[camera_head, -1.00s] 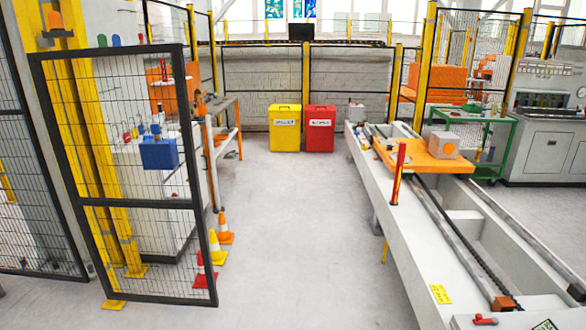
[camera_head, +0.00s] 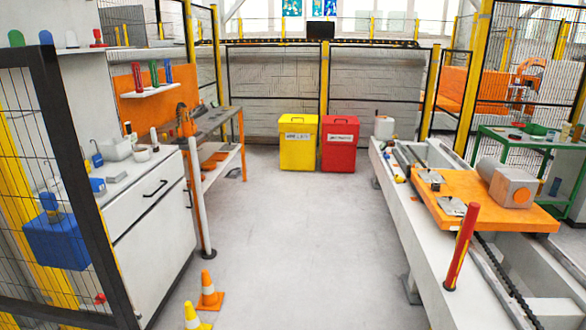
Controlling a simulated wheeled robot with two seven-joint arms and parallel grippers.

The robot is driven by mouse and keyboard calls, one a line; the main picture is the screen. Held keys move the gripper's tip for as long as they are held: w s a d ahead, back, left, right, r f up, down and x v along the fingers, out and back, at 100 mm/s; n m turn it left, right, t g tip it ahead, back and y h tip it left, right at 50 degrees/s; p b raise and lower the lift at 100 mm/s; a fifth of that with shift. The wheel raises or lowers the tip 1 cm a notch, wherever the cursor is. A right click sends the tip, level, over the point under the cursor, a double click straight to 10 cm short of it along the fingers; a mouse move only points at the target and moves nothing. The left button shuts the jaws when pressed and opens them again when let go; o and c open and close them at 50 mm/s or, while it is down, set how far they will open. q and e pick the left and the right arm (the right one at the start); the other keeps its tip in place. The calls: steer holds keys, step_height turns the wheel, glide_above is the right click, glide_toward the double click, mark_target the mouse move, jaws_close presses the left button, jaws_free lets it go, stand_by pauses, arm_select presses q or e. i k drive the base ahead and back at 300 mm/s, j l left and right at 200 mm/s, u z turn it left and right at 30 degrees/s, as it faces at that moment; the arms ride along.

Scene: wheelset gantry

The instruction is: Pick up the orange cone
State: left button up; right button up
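The orange cone (camera_head: 208,292) stands upright on the grey floor at the lower left, with a white band around it. It is just behind a yellow cone (camera_head: 193,318), which the bottom edge of the view cuts off. A white cabinet (camera_head: 150,225) stands to the left of the cones. Neither of my grippers is in view.
A black-framed mesh panel (camera_head: 75,160) stands at the near left. A workbench (camera_head: 215,140) is behind the cabinet. Yellow (camera_head: 298,150) and red (camera_head: 339,152) bins stand at the back. A long rail bed (camera_head: 425,235) runs along the right. The middle floor is clear.

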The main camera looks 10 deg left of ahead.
mark_target(210, 299)
steer(key=i, duration=0.75)
steer(key=i+u, duration=0.15)
steer(key=i, duration=0.55)
steer(key=i+l, duration=0.15)
steer(key=i, duration=0.6)
steer(key=j+u, duration=0.05)
